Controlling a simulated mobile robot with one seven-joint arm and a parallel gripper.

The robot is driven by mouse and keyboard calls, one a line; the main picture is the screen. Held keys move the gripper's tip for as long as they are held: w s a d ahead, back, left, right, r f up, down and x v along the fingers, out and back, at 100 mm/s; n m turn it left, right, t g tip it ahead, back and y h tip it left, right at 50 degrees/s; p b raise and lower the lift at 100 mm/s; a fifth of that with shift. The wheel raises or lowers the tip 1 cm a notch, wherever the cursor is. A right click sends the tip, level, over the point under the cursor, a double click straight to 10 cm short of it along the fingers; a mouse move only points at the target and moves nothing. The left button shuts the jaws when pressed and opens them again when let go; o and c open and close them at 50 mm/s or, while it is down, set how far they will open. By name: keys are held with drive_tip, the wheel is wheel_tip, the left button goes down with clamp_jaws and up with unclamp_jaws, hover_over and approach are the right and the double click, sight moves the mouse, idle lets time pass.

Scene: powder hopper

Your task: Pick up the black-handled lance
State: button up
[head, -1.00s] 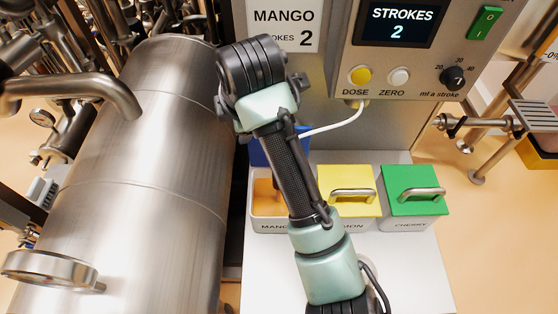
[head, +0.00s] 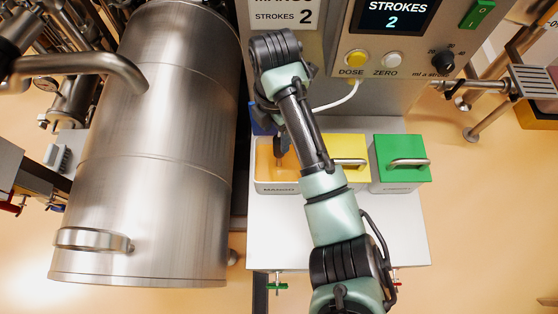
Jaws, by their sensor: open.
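I cannot make out a black-handled lance for certain; it may be hidden behind my arm. My gripper (head: 283,146) shows only in part as a dark shape beside my forearm, above the open mango bin (head: 275,188). The bin is a pale box with orange contents. Its jaws are too small and too covered by my arm to see clearly, and nothing is visibly held in them. A thin upright line shows below the gripper in the bin; I cannot tell what it is.
A yellow-lidded bin (head: 349,150) and a green-lidded bin (head: 400,158) stand to the right on a white shelf (head: 280,235). A large steel drum (head: 155,150) fills the left. The dosing panel (head: 400,55) reads STROKES 2. A steel rack (head: 533,82) is at right.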

sight(279, 146)
drive_tip(key=f, duration=0.2)
drive_tip(key=f+p, duration=0.1)
drive_tip(key=f, duration=0.2)
drive_tip(key=shift+s+d+f, duration=0.15)
drive_tip(key=shift+d+f, duration=0.15)
clamp_jaws()
drive_tip(key=shift+r, duration=0.1)
idle(1.0)
